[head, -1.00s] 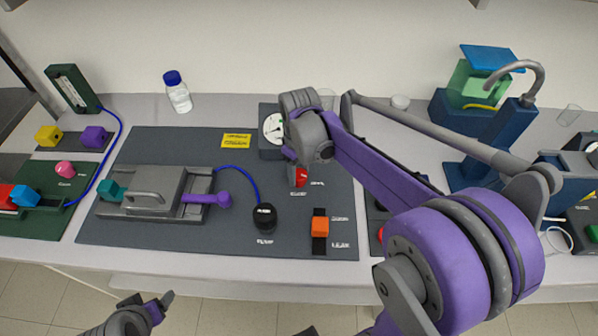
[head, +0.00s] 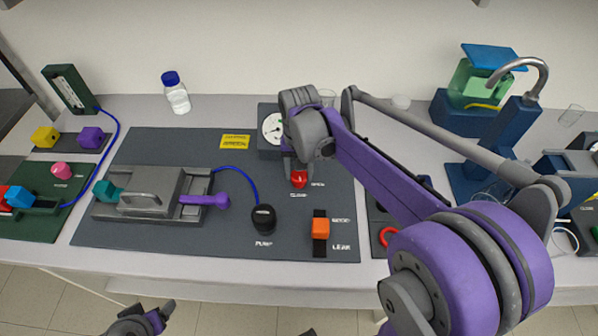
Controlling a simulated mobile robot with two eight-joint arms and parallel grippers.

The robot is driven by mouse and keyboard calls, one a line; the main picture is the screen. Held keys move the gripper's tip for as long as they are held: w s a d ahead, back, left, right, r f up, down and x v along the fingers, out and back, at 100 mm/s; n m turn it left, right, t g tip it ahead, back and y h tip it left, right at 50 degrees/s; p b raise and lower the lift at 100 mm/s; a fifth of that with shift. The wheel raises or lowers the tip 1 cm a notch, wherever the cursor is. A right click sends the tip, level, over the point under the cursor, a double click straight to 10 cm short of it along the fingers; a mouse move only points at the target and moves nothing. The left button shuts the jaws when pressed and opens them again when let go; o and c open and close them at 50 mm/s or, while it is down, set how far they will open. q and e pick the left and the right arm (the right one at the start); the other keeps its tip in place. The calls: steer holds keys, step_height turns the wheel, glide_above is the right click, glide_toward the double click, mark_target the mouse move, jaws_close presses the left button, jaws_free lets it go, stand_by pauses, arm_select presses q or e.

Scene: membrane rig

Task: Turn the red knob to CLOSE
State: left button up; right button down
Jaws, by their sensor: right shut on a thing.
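The red knob (head: 299,179) sits on the dark rig panel, below the round white gauge. One white label is at its right and another just below it. The right one appears to read OPEN; the lower one is too small to read surely. My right gripper (head: 298,168) reaches down from above and is shut on the red knob. My wrist hides most of the fingers and part of the gauge (head: 272,128). My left gripper (head: 160,314) is low at the bottom edge, off the bench, partly cut off; its jaw state is unclear.
On the same panel (head: 150,150) are a grey clamp block (head: 150,190) with a purple handle, a black pump bulb (head: 263,218) and an orange slider (head: 320,228). A blue-capped bottle (head: 176,95) stands behind. My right arm covers the bench's right middle.

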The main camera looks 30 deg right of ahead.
mark_target(299, 175)
steer(key=shift+m, duration=1.2)
steer(key=shift+c, duration=1.3)
jaws_free()
step_height(299, 175, up, 11)
steer(key=shift+f, duration=0.15)
